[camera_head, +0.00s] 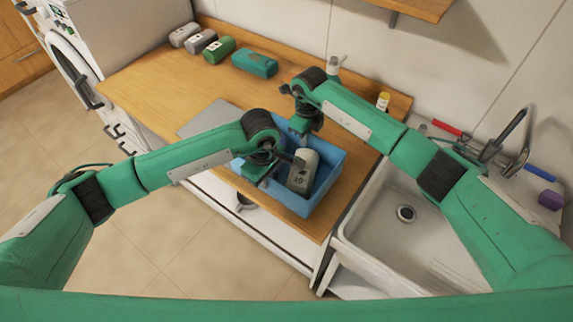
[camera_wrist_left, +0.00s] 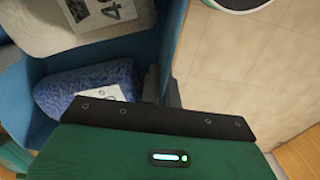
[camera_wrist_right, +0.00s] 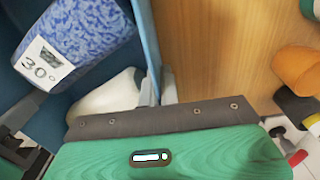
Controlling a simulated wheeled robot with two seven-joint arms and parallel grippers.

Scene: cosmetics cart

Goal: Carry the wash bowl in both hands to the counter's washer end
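The wash bowl (camera_head: 327,190) is a blue rectangular tub at the sink end of the wooden counter (camera_head: 150,88). It holds a grey bundle (camera_head: 302,172) with a number label and a blue patterned bundle (camera_wrist_right: 85,38) labelled 30°. My left gripper (camera_head: 262,172) is at the bowl's left side; in the left wrist view its fingers (camera_wrist_left: 161,88) close on either side of the blue wall. My right gripper (camera_head: 302,122) is at the far side, its fingers (camera_wrist_right: 159,87) likewise pinching the wall. I cannot tell whether the bowl touches the counter.
A flat grey panel (camera_head: 208,117) lies left of the bowl. The white washer (camera_head: 72,65) is at the left end. The sink (camera_head: 390,225) is at right. The counter's left front is clear.

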